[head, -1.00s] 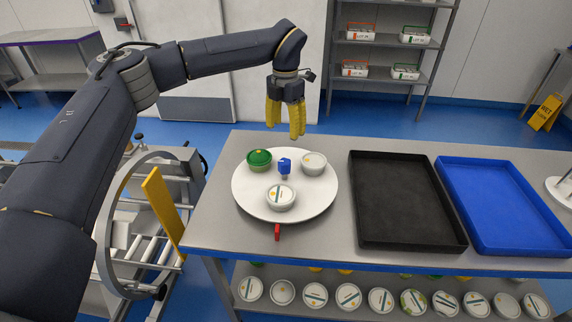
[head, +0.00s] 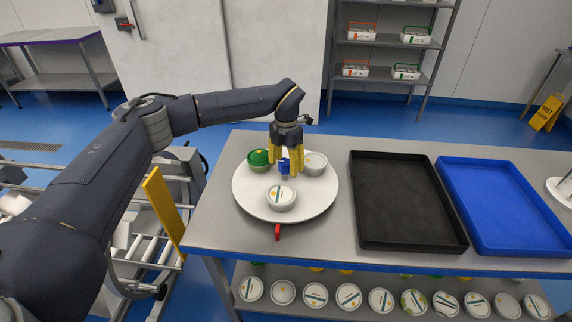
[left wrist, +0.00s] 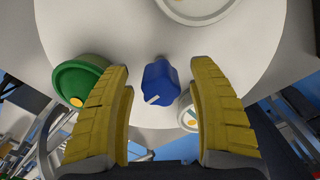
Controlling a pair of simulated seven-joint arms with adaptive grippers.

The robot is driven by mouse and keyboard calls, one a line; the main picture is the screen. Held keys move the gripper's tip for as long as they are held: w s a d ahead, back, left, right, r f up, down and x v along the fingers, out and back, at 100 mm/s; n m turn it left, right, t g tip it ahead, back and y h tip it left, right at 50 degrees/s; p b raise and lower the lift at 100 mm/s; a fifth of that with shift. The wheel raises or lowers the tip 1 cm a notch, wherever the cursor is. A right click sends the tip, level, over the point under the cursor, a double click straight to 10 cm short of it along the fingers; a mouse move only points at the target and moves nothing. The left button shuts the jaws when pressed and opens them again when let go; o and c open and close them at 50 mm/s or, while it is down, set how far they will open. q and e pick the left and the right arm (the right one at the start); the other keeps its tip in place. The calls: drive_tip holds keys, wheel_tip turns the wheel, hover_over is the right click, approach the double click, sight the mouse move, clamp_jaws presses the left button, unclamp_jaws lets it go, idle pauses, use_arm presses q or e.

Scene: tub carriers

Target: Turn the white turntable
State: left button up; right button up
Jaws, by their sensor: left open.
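The white turntable (head: 250,201) stands on the left part of the grey table. It carries a green-lidded tub (head: 258,160), a white-lidded tub (head: 315,163) at its right and another white-lidded tub (head: 281,197) at its front. In the left wrist view the knob lies between and beyond the fingertips, with a gap on both sides. My right gripper is not in view.
A red tab (head: 278,232) sticks out at the turntable's front. A black tray (head: 408,244) and a blue tray (head: 515,247) lie to the right on the table. Several tubs (head: 348,296) stand on the shelf below. A strip of bare table separates turntable and black tray.

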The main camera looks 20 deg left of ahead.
use_arm(q)
drive_tip(key=shift+f, duration=0.15)
drive_tip(key=shift+c, duration=0.3)
clamp_jaws()
idle(0.4)
